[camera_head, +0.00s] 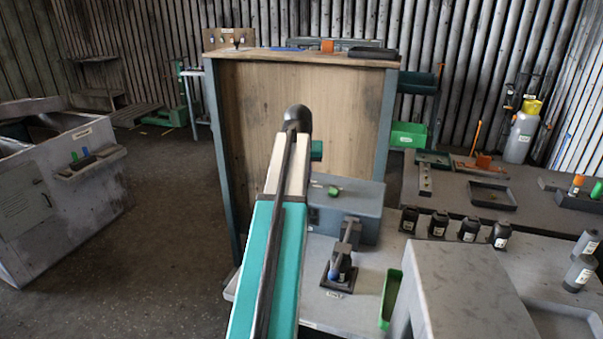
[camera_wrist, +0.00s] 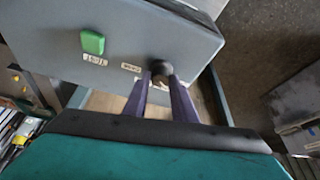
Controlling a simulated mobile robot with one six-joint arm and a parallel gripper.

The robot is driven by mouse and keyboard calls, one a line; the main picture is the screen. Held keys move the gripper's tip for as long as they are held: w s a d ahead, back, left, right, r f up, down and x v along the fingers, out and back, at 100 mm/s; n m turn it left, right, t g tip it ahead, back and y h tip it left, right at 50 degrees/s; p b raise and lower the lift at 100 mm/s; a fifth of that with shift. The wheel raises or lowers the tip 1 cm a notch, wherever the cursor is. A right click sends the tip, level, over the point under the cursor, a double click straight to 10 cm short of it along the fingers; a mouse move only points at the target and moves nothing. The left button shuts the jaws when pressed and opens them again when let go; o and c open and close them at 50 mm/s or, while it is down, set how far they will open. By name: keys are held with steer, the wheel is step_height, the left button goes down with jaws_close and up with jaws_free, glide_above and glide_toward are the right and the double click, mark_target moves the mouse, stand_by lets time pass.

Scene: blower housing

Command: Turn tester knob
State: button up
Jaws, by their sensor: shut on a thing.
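The tester is a grey box (camera_head: 358,212) on the bench, right of my arm in the head view. It fills the upper left of the wrist view (camera_wrist: 60,40). A green button (camera_wrist: 93,42) is on its face, and it also shows in the head view (camera_head: 334,191). The dark round tester knob (camera_wrist: 161,67) is on the same face, near the box's edge. My gripper (camera_wrist: 161,77) has its two purple fingers on either side of the knob, shut on it. In the head view my arm hides the knob and fingers.
A black device with a lever (camera_head: 340,268) stands on the bench in front of the tester. A green tray (camera_head: 391,298) and several dark bottles (camera_head: 438,224) are to its right. A tall wooden panel (camera_head: 345,110) stands behind.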

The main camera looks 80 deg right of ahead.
steer(key=shift+s+n+t, duration=0.15)
steer(key=shift+n+t, duration=0.15)
steer(key=shift+n, duration=0.6)
steer(key=o, duration=1)
steer(key=shift+r, duration=0.1)
steer(key=shift+b+v, duration=0.75)
steer(key=shift+v, duration=6.05)
steer(key=shift+s+d, duration=0.1)
